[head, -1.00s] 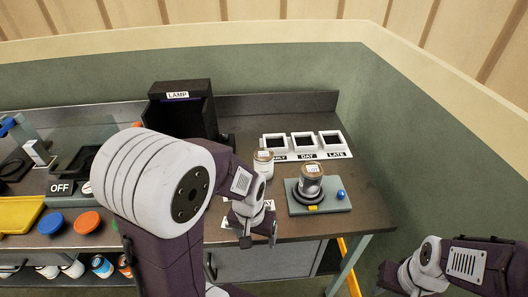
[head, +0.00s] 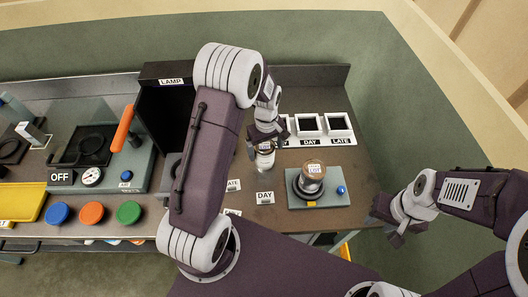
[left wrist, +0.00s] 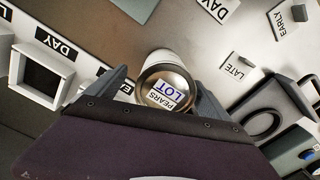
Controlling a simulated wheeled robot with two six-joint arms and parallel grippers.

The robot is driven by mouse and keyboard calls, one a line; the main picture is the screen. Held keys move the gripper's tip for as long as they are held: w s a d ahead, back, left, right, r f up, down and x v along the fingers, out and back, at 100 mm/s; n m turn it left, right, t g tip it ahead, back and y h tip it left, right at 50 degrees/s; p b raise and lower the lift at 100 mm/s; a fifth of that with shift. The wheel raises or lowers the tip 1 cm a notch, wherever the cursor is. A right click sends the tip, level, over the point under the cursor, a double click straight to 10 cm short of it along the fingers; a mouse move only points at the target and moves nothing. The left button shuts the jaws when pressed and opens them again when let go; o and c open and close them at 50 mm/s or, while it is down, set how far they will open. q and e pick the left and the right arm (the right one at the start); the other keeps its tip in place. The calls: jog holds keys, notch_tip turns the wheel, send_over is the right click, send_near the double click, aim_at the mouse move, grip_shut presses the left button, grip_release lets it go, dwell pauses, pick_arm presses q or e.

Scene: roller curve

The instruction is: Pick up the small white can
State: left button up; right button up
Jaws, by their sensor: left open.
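The small white can (head: 264,160) stands on the worktop left of the grey-green plate, partly covered by my left gripper (head: 266,140). In the left wrist view the can (left wrist: 164,60) shows its metal lid with a label reading PEARS LOT. My left gripper (left wrist: 162,98) is open, with one finger on each side of the can; I cannot tell whether they touch it. My right gripper (head: 386,220) hangs right of the worktop, away from the can; its jaws are too small to judge.
Another can (head: 312,177) stands on a dark ring on the grey-green plate (head: 335,200) with a blue knob, close right. White square frames (head: 340,126) marked DAY and LATE lie behind. A dark LAMP box (head: 165,110) stands left. A DAY card (head: 265,197) lies in front.

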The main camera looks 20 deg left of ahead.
pick_arm(q)
jog(key=f, duration=0.2)
jog(key=f+p, duration=0.1)
jog(key=f, duration=0.1)
jog(key=shift+s+a, duration=0.1)
jog(key=shift+s, duration=0.3)
jog(key=shift+f, duration=0.3)
jog(key=shift+w+f, duration=0.15)
jog(key=shift+f, duration=0.05)
jog(key=shift+c, duration=0.5)
jog(key=c, duration=1.8)
jog(key=shift+c, duration=0.2)
jog(key=shift+r, duration=0.15)
